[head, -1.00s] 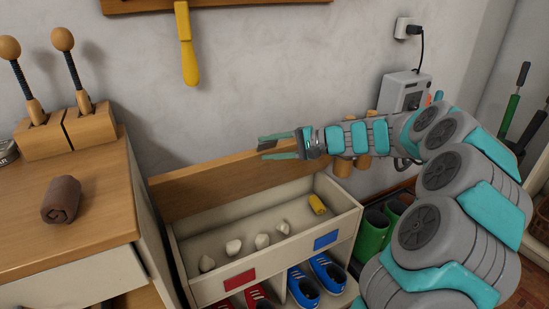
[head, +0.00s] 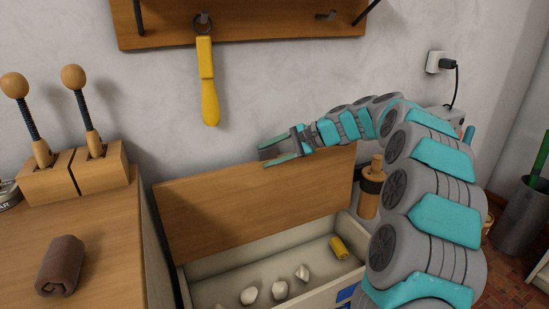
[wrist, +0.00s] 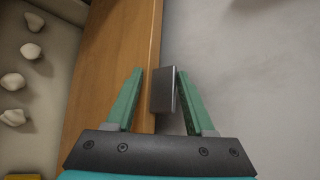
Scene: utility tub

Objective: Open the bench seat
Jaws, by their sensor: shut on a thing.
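The bench seat is a white box (head: 225,284) with a wooden lid (head: 230,207) along its back edge. The lid stands raised and steeply tilted, so the inside shows. My gripper (head: 276,155) is at the lid's upper edge. In the wrist view my gripper (wrist: 160,85) straddles the edge of the lid (wrist: 112,65), shut on it. A dark grey handle-like piece (wrist: 163,90) at that edge lies between the fingers, close to the right one. The exact contact of the left finger is hard to tell.
Several pale stone-like lumps (head: 280,290) and a yellow cylinder (head: 339,247) lie inside the box. A wooden cabinet (head: 95,240) stands at left with a brown roll (head: 60,265). A yellow-handled tool (head: 208,90) hangs above the lid. A wooden bottle-like object (head: 370,190) stands at right.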

